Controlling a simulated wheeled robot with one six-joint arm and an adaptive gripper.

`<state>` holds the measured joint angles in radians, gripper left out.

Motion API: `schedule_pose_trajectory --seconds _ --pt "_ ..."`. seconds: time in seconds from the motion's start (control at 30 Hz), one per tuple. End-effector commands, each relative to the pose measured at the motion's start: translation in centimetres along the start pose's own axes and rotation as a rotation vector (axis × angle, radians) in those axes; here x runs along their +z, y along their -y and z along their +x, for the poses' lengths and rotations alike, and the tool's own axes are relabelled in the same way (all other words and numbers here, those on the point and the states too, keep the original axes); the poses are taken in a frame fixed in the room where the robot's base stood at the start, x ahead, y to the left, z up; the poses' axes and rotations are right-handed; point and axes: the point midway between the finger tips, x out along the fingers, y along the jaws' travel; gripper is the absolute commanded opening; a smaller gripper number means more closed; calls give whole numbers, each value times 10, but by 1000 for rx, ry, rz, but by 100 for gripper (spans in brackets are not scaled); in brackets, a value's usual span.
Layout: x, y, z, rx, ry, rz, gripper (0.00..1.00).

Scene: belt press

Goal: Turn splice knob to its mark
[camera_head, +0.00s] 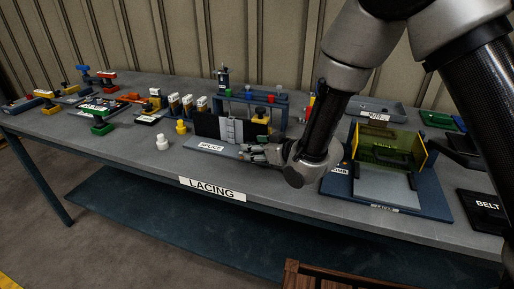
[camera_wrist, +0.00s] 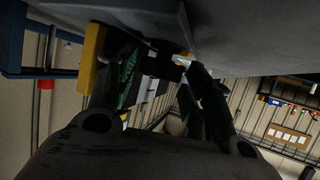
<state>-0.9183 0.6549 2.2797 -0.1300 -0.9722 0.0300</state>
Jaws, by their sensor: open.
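The splice fixture stands mid-table in the head view, with a grey base plate (camera_head: 185,141) labelled SPLICE. Dark belt ends (camera_head: 206,125) and a pale hinged plate (camera_head: 230,130) are on it. A yellow block with a dark knob-like top (camera_head: 260,116) stands at its right; I cannot tell for sure that this is the splice knob, and no mark is readable. My gripper (camera_head: 246,149) is open at the front right of the fixture, low over the table. In the wrist view my gripper (camera_wrist: 165,75) has its fingers apart, with a yellow part (camera_wrist: 92,58) beside the left finger.
A blue rack (camera_head: 270,97) stands behind the fixture. A blue-based press with a yellow guard (camera_head: 392,149) is close on the right. The table front near the LACING label (camera_head: 212,189) is clear.

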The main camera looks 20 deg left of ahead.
Motion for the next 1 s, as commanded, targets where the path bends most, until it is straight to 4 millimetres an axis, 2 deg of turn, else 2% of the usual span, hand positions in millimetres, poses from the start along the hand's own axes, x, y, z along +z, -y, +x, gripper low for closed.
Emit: schedule_pose_trajectory --seconds 0.3,0.47,0.5,0.77,1.0 --pt "0 0 4 1 0 0 49" --pt "0 0 4 1 0 0 20" --pt "0 0 4 1 0 0 18" --pt "0 1 4 19 0 7 18" --pt "-1 5 4 120 -2 49 18"
